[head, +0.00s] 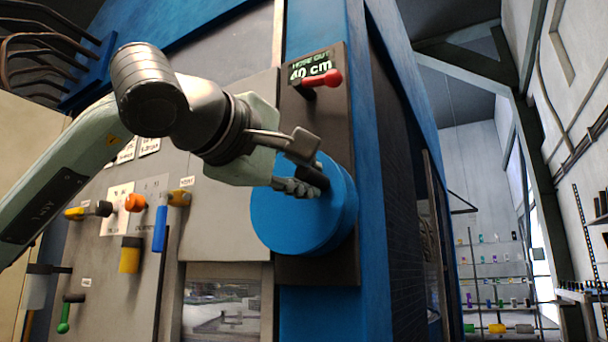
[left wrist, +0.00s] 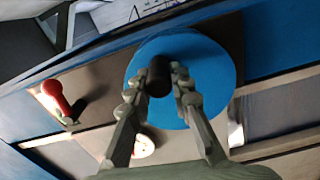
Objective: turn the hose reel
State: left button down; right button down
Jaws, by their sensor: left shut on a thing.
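The hose reel is a blue round disc (head: 300,222) on a dark plate on the machine's front; it also shows in the left wrist view (left wrist: 205,60). A black handle (left wrist: 159,76) stands out from the disc, in its upper right part in the head view. My left gripper (head: 305,180) is shut on this handle, with one finger on each side of it. A green sign (head: 310,70) above the reel reads "HOSE OUT 40 cm". My right gripper is in neither view.
A red-knobbed lever (head: 322,80) sticks out just above the reel and also shows in the left wrist view (left wrist: 54,94). A panel with several coloured levers and knobs is at the left, including an orange knob (head: 135,202). Shelves (head: 495,258) stand far back right.

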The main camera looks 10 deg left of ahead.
pick_arm(q)
jog(key=c, duration=1.4)
grip_release()
jog(key=shift+o, duration=0.2)
jog(key=v, duration=1.2)
